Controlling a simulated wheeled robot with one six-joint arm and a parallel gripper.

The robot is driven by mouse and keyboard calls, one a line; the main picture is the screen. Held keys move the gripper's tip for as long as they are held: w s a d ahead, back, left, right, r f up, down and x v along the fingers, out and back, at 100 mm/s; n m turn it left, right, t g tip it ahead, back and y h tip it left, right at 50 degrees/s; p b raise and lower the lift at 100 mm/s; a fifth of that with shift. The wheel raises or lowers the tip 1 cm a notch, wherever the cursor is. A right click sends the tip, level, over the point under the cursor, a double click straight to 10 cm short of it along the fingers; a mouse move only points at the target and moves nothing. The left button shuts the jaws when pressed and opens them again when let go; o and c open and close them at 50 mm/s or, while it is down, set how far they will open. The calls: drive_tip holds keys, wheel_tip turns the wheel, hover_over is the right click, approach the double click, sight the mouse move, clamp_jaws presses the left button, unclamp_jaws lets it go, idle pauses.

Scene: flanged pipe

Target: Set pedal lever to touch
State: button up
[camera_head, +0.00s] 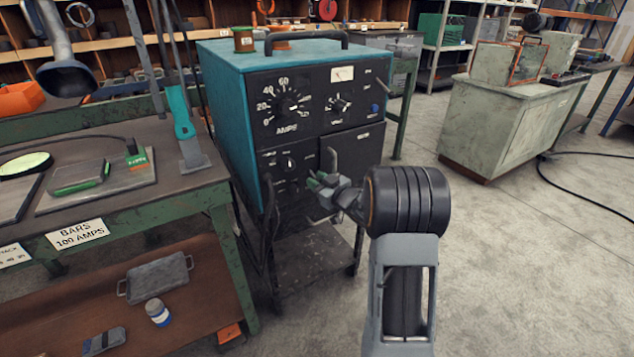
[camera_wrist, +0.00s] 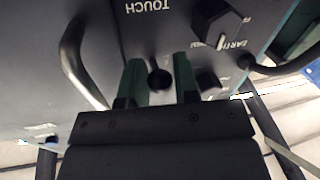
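The teal and black welding machine (camera_head: 318,140) stands in front of me, with my gripper (camera_head: 322,182) at its lower front panel. The wrist view is upside down, with the word TOUCH (camera_wrist: 160,7) inverted on the dark panel. Below that word in the picture is a small lever with a round black knob (camera_wrist: 159,80). The green fingertips of my gripper (camera_wrist: 159,85) stand apart on either side of this knob, very close to it; I cannot tell whether they touch it. In the head view my gripper hides the lever.
In the wrist view, a larger switch knob (camera_wrist: 218,25) lies upper right, and a curved bar handle (camera_wrist: 76,62) rises to the left of the fingers. A green workbench (camera_head: 130,222) stands left of the machine. Open concrete floor lies to the right.

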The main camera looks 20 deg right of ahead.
clamp_jaws()
drive_tip(key=shift+f+t+b, duration=0.3)
drive_tip(key=shift+f+b, duration=0.15)
drive_tip(key=shift+b, duration=0.7)
drive_tip(key=shift+w+f+t+y+b, duration=0.15)
drive_tip(key=shift+t+y+b, duration=0.2)
drive_tip(key=shift+b, duration=0.85)
drive_tip(key=shift+r, duration=0.3)
drive_tip(key=shift+o, duration=0.8)
unclamp_jaws()
drive_tip(key=p+v, duration=0.2)
drive_tip(key=v, duration=1.2)
drive_tip(key=shift+f, duration=0.2)
drive_tip(key=shift+a, duration=0.1)
